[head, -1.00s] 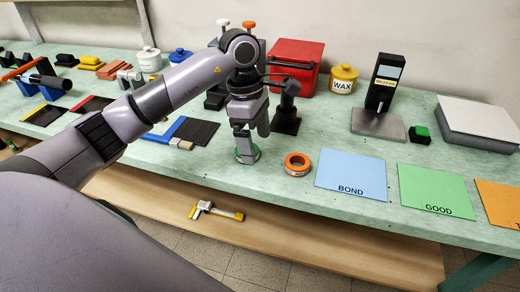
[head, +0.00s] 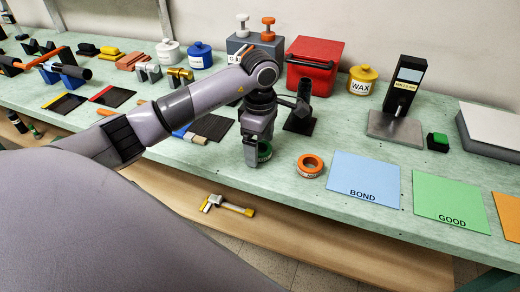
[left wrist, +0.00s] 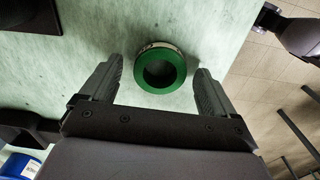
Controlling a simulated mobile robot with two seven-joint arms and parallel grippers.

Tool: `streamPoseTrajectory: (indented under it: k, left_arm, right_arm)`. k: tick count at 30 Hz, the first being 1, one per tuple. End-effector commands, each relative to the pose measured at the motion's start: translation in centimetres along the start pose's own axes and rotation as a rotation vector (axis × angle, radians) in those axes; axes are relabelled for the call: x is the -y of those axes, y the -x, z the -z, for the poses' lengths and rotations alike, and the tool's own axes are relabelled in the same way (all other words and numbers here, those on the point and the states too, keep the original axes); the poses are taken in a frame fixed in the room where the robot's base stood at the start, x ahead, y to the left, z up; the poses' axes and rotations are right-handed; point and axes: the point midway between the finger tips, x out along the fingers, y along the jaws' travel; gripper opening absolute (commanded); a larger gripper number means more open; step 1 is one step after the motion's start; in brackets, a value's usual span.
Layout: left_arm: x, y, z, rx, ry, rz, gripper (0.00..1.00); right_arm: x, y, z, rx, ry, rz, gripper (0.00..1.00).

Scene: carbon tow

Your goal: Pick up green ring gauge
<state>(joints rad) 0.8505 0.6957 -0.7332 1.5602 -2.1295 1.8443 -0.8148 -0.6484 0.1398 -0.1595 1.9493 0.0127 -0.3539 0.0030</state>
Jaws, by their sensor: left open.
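The green ring gauge (head: 264,152) lies flat on the pale green bench near its front edge, partly hidden behind my gripper in the head view. In the left wrist view the ring (left wrist: 160,69) shows whole, with a pale label on its far side. My left gripper (head: 257,161) points down over it. Its fingers (left wrist: 155,88) are open, one on each side of the ring, with gaps showing between fingers and ring.
An orange ring (head: 309,166) lies just right of the green one. Blue BOND (head: 366,177) and green GOOD (head: 450,200) mats lie further right. A black stand (head: 300,118) is close behind. The bench's front edge is near; a lower shelf (head: 190,215) holds a caliper-like tool (head: 228,205).

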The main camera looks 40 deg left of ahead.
Motion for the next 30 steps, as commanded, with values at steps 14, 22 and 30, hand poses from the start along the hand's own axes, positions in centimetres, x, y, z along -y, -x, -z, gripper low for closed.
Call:
streamPoseTrajectory:
  k: [14,22,30]
  left_arm:
    - [0.0,0.1,0.0,0.001,0.000,0.000,0.26]
    - [-0.1,0.8,-0.1,0.002,0.000,-0.001,0.26]
    - [-0.1,5.5,0.0,0.002,0.000,-0.007,0.26]
  right_arm:
    - [0.0,0.0,-0.1,0.001,0.000,0.000,0.43]
    - [0.0,0.0,-0.1,0.001,0.000,0.000,0.43]
    - [0.0,-0.1,-0.3,0.001,0.000,0.000,0.43]
